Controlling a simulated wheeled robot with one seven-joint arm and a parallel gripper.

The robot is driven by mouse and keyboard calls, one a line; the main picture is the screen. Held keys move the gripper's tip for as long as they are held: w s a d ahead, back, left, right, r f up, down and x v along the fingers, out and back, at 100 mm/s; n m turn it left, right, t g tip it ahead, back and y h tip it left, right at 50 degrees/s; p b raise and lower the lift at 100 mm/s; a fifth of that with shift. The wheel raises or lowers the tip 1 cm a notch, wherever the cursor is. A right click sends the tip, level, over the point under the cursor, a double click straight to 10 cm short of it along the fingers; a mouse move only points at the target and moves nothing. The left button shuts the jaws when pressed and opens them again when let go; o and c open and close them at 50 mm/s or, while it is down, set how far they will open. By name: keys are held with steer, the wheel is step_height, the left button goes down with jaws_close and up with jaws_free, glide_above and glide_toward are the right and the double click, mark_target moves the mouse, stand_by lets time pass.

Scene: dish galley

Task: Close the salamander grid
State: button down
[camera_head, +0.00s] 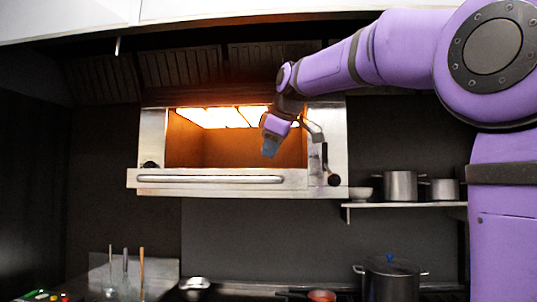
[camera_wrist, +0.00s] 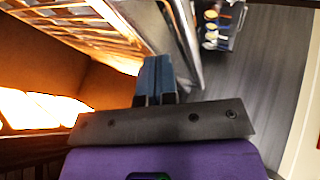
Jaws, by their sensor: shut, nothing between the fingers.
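The salamander (camera_head: 153,130) is a steel wall grill with a glowing orange cavity. Its front bar handle (camera_head: 210,179) runs along the lower edge. A lever with a dark knob (camera_head: 334,180) is on its right side. The grid (camera_wrist: 75,25) shows as lit wire bars at the upper left of the wrist view; in the head view I cannot tell how far out it sits. My gripper (camera_head: 269,148) points down in front of the opening, above the bar handle. Its blue fingers (camera_wrist: 154,79) are shut and empty, beside the grid in the wrist view.
A shelf (camera_head: 410,204) at the right holds a bowl (camera_head: 361,193) and pots (camera_head: 400,186). A lidded pot (camera_head: 391,280) and a red pan (camera_head: 321,296) stand below. Utensils (camera_head: 126,270) stand at the lower left. The space below the salamander's front is clear.

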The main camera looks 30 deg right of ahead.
steer(key=x, duration=0.8)
steer(key=shift+d, duration=0.1)
